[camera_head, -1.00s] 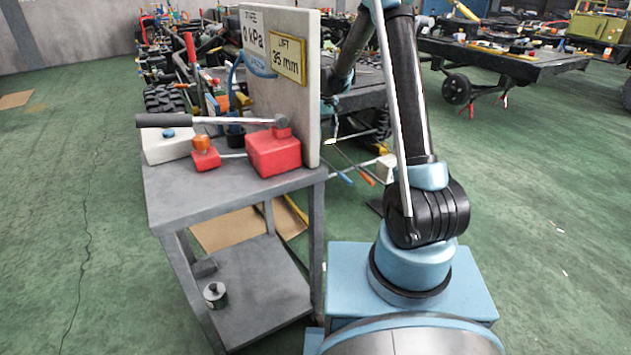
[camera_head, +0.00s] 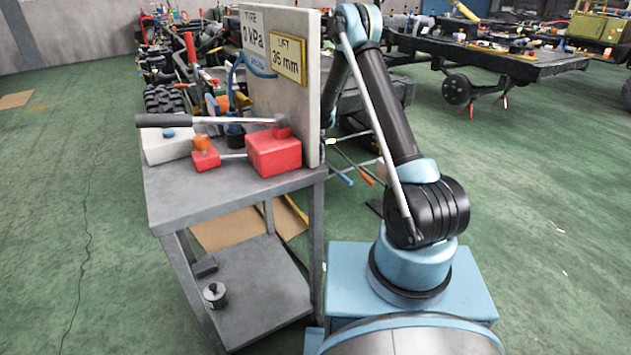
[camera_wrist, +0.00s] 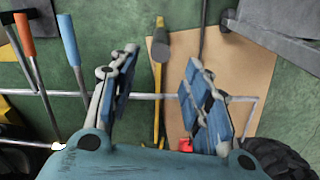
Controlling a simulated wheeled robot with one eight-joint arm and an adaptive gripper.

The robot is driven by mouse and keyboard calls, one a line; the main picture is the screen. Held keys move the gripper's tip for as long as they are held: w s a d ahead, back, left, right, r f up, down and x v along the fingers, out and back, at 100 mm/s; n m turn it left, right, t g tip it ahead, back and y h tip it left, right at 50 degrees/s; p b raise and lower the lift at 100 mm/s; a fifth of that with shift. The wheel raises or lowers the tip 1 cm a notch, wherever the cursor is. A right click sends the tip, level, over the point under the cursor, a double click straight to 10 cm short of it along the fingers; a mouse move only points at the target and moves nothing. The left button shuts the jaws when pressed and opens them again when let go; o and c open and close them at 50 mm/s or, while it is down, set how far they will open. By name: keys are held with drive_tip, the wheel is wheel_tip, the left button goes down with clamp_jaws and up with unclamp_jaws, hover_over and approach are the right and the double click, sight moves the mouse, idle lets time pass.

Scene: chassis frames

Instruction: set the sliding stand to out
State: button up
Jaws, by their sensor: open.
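My gripper (camera_wrist: 162,60) is open and empty in the wrist view, its two blue-padded fingers spread above the floor. I cannot tell for sure which part is the sliding stand. A thin pale metal rod (camera_wrist: 70,94) runs across beneath the fingers and bends at a corner on the right. A small red piece (camera_wrist: 186,145) shows low between the fingers, partly hidden by the gripper. In the head view my gripper is hidden behind the upright panel and my arm.
A grey cart (camera_head: 235,190) carries red blocks (camera_head: 273,153), a long lever (camera_head: 215,120) and an upright panel (camera_head: 312,90). Orange (camera_wrist: 68,40) and blue-handled tools lie left. A tyre (camera_wrist: 280,160) is lower right.

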wheel_tip(320, 180, down, 11)
drive_tip(key=shift+f, duration=0.15)
idle(0.4)
clamp_jaws()
drive_tip(key=shift+d, duration=0.1)
